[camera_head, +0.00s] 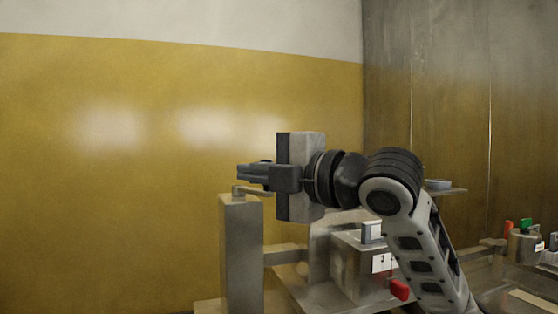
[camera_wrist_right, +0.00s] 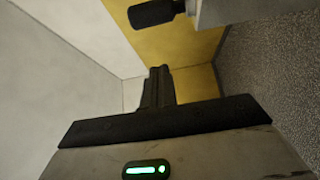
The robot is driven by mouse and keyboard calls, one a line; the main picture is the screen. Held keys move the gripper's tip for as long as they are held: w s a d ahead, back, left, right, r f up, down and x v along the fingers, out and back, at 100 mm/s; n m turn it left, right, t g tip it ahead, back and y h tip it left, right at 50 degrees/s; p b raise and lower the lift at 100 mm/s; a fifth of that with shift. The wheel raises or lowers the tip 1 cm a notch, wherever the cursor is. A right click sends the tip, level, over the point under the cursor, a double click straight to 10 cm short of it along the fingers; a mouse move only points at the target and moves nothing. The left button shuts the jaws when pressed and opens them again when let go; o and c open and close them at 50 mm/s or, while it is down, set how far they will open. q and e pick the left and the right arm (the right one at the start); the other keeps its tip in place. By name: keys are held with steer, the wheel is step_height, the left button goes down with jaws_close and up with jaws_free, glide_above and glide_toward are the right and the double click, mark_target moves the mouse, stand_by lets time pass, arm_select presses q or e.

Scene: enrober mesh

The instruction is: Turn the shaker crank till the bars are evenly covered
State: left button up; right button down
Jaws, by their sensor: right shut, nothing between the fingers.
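My right gripper (camera_head: 241,171) is shut and empty in the head view, its fingers pointing left just above the top of a grey metal post (camera_head: 240,255). A short flat crank-like arm (camera_head: 248,191) lies on the post top, partly behind and below the fingers. I cannot tell whether the fingers touch it. In the right wrist view the closed fingers (camera_wrist_right: 159,72) point at the yellow wall. A dark cylindrical grip (camera_wrist_right: 152,14) on a pale metal part shows above them, apart from the fingers. I cannot make out the bars. My left gripper is not in view.
A metal machine box (camera_head: 355,270) with a white label stands right of the post, partly behind my right arm. A red part (camera_head: 400,289) is at its front. A round container (camera_head: 522,246) with red and green pieces stands far right. Space left of the post is clear.

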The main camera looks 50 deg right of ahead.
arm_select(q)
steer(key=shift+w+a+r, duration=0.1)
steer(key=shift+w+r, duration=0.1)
arm_select(e)
steer(key=d, duration=0.2)
steer(key=w+d, duration=0.1)
steer(key=shift+w+d, duration=0.2)
steer(key=shift+d, duration=0.15)
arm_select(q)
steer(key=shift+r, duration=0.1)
